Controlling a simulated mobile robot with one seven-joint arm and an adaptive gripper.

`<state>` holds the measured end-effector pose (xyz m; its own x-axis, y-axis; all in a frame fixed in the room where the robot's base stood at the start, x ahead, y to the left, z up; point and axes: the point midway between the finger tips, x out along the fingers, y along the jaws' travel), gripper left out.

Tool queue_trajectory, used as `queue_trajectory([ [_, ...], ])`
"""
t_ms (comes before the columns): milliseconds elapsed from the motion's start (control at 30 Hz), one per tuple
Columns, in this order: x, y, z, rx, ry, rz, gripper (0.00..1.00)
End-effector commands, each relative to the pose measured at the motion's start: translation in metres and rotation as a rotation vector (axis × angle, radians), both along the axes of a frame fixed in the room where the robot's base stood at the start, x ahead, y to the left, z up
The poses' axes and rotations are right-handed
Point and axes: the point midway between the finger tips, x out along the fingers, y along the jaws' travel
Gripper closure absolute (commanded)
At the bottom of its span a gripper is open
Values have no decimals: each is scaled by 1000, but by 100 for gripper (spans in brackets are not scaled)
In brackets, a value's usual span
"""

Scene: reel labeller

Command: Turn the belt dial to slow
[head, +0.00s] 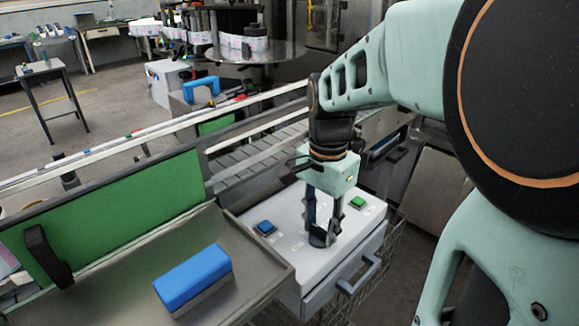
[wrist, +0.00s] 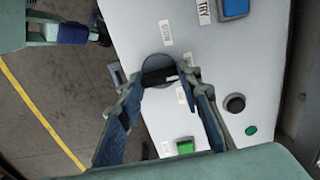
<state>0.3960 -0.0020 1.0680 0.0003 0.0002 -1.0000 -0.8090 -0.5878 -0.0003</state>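The belt dial (wrist: 158,68) is a dark round knob with a pale pointer mark on the white control panel (wrist: 215,75), in the wrist view. My gripper (wrist: 164,82) is open, with one fingertip at each side of the dial's near edge. I cannot tell whether the fingertips touch it. In the head view my gripper (head: 322,236) points down at the panel top (head: 290,240), and its fingers largely hide the dial. Small white labels surround the dial; their words are too small to read surely.
A blue button (head: 265,228) and a green button (head: 357,202) flank my gripper on the panel. A grey tray (head: 225,295) with a blue block (head: 193,278) stands at the left.

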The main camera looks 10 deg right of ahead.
Motion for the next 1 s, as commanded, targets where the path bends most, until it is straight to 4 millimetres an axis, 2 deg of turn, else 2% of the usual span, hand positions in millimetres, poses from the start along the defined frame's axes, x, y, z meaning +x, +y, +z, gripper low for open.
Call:
queue_trajectory([
  [33,0,0,0,0,0,0,77],
  [167,0,0,0,0,0,0,92],
  [567,0,0,1,0,0,77,92],
  [1000,0,0,1,0,0,440,92],
])
